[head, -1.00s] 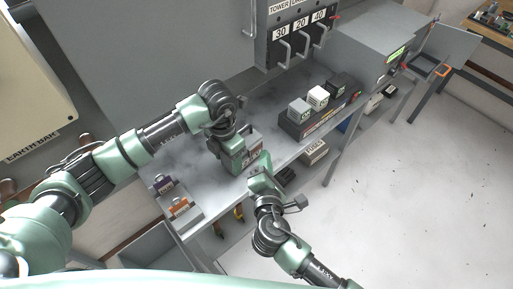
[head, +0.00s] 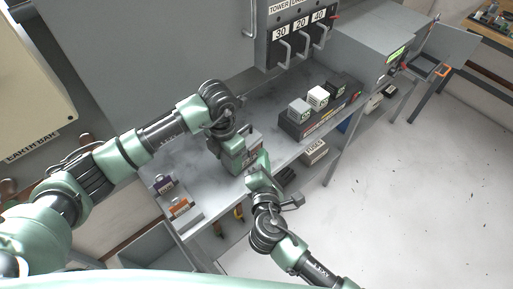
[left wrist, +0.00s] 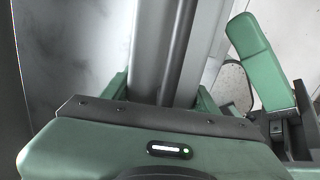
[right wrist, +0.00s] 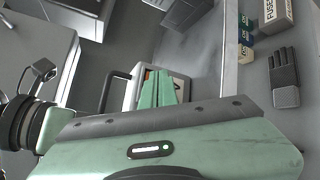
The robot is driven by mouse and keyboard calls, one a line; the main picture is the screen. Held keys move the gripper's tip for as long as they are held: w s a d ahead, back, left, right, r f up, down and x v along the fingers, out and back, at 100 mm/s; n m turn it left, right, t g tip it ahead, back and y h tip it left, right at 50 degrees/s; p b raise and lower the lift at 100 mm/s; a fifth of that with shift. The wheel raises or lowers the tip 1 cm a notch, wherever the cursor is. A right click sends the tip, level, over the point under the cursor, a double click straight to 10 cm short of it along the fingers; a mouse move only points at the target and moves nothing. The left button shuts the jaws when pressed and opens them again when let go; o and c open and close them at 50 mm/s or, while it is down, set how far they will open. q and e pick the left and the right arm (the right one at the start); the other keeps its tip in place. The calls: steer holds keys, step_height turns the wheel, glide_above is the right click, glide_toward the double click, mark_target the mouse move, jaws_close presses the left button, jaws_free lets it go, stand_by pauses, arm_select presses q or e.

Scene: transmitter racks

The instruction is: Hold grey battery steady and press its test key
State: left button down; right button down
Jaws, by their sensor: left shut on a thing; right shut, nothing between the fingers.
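The grey battery (head: 253,138) stands on the grey bench, partly hidden behind my grippers in the head view. My left gripper (head: 238,160) is shut on it, and the left wrist view shows a grey body with a dark band (left wrist: 174,50) between the fingers. My right gripper (head: 259,166) is shut and empty at the battery's near side. In the right wrist view its closed fingertips (right wrist: 160,78) lie in front of the battery's pale face with red marks (right wrist: 181,84). Contact cannot be told. The test key is not clearly seen.
A dark rack (head: 305,122) with several small blocks stands on the bench to the right. Purple and orange labelled units (head: 172,195) sit at the bench's left end. A fuses box (head: 315,152) and a dark glove (right wrist: 284,75) lie beyond the bench edge.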

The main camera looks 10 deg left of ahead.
arm_select(q)
steer(key=shift+d, duration=0.15)
arm_select(e)
steer(key=shift+w+a, duration=0.4)
steer(key=shift+a, duration=0.15)
stand_by(0.9)
steer(key=shift+s+d+r, duration=0.1)
steer(key=shift+s+d, duration=0.6)
steer(key=shift+d, duration=0.15)
steer(key=s+d, duration=0.1)
steer(key=d, duration=0.1)
steer(key=s+d, duration=0.2)
stand_by(0.3)
stand_by(0.5)
arm_select(q)
steer(key=shift+c, duration=1.8)
jaws_free()
